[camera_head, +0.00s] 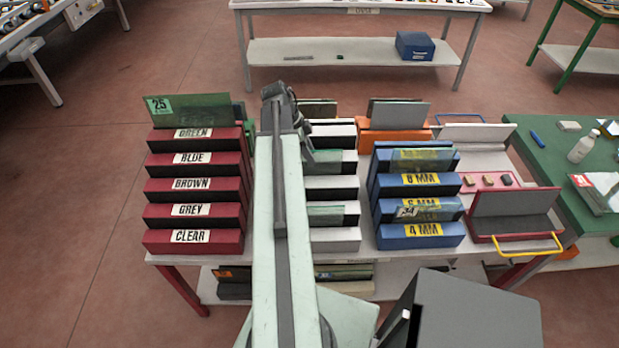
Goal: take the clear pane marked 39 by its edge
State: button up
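I cannot make out a pane marked 39 in this view. The red rack (195,242) at left has several stepped slots labelled GREEN, BLUE, BROWN, GREY and CLEAR. No pane shows standing at its front CLEAR step. A green pane (202,108) marked 25 stands at the rack's back. The blue rack (419,236), right of my arm, has thickness labels such as 8 MM and 4 MM, and panes stand in it. One pane (432,209) there carries a mark that I cannot read surely. My arm rises through the middle and hides part of the white rack (335,240). My gripper is not visible.
The racks stand on a pale table (375,237) with more panes on its lower shelf. Open floor lies at left.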

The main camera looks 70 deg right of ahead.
jog(key=shift+s+f, duration=0.1)
jog(key=shift+f, duration=0.1)
grip_shut()
dwell(1.3)
